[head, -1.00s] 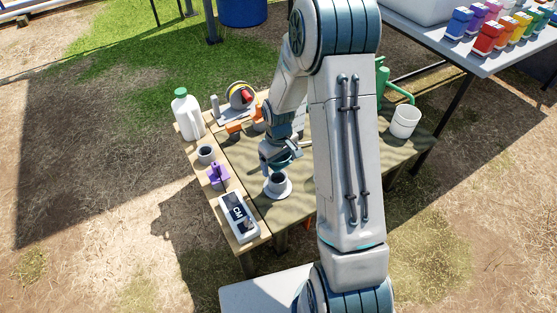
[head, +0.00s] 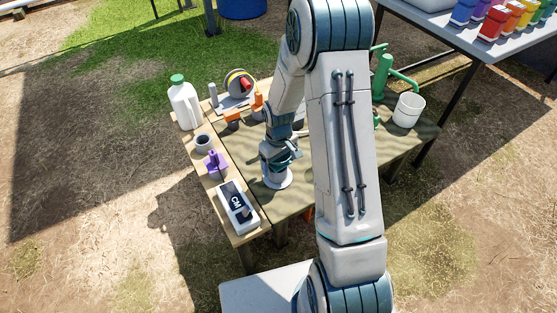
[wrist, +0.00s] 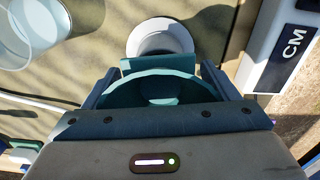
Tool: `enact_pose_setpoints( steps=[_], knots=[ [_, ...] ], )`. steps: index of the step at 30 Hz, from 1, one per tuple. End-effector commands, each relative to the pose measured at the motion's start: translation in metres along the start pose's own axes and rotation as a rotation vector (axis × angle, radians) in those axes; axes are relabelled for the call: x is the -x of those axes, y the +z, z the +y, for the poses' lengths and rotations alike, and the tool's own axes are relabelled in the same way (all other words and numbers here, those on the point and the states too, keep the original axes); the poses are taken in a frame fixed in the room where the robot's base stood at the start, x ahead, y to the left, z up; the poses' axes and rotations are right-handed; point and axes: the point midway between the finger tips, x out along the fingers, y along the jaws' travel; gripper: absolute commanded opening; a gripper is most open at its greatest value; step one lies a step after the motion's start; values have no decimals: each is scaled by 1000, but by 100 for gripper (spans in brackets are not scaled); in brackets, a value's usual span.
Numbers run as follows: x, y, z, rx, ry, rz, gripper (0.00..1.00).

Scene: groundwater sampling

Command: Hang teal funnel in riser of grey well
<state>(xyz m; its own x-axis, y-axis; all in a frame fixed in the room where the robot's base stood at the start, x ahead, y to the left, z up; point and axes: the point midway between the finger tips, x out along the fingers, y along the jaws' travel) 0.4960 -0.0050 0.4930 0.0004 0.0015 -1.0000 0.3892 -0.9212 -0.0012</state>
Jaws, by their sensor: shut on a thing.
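The grey well, with a pale round base (head: 277,183), stands on the wooden table. In the wrist view the well (wrist: 160,37) shows just beyond the gripper. The teal funnel (wrist: 160,92) is between the fingers of my gripper (wrist: 160,78), its bowl facing the wrist camera. My gripper (head: 279,157) is shut on the funnel, over or very close to the well's top. The funnel's spout is hidden, as is the riser's mouth, so I cannot tell whether the spout is inside the riser.
Left of the well are a CM meter (head: 238,207), a purple object (head: 215,164), a grey cup (head: 203,142) and a white jug (head: 184,104). Orange items (head: 233,117) and a reel (head: 239,84) stand behind. A white bucket (head: 408,110) is at right. A clear vessel (wrist: 28,30) shows in the wrist view.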

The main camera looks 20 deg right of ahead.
Motion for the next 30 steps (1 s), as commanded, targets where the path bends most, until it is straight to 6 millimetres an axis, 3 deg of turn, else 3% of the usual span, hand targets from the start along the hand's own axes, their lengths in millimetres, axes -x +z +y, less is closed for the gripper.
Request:
enact_pose_setpoints(
  steps=[30],
  knots=[
    [-16, 0, 0, 0, 0, 1, 58]
  ],
)
